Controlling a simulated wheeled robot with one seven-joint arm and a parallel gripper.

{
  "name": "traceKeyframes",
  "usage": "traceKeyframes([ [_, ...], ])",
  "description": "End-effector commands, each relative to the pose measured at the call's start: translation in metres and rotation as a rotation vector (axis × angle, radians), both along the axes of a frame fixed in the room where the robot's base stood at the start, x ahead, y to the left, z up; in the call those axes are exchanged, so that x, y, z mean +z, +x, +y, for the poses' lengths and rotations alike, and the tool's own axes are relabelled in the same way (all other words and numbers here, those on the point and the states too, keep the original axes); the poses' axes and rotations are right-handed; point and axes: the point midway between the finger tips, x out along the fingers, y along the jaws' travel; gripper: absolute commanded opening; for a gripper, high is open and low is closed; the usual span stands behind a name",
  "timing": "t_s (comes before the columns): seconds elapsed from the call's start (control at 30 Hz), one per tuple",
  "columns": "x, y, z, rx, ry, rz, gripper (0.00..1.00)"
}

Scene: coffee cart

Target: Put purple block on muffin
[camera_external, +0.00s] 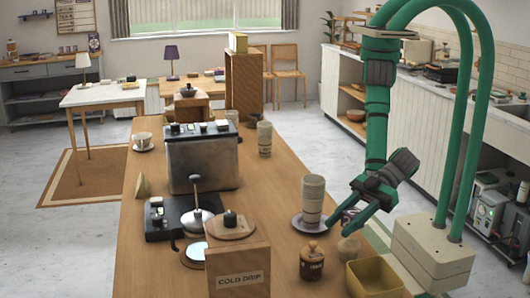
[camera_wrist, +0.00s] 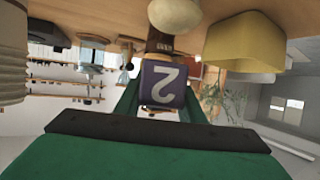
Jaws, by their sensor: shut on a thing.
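The purple block (camera_wrist: 163,85), marked with a white "2", is held between my green fingers in the wrist view. My gripper (camera_external: 343,225) is shut on it and hangs over the right side of the wooden counter. I cannot make out the block in the external view. A small beige, rounded thing that looks like the muffin (camera_external: 348,249) sits on the counter just below my fingertips. It also shows in the wrist view (camera_wrist: 175,15), apart from the block.
A yellow bowl (camera_external: 377,278) stands close to the muffin at front right. A brown lidded jar (camera_external: 312,262) stands left of it. A cold drip box (camera_external: 238,270) is at the front.

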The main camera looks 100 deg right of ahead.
Motion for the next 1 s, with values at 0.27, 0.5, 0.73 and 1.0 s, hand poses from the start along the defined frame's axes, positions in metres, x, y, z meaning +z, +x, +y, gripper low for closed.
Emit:
traceKeyframes([
  [0.27,-0.023,0.004,0.005,0.001,-0.003,0.0,0.13],
  [0.5,-0.038,0.004,0.005,0.0,0.001,-0.002,0.13],
  [0.73,-0.04,0.004,0.005,0.0,0.0,-0.001,0.13],
  [1.0,-0.041,0.004,0.005,0.0,0.0,-0.001,0.54],
])
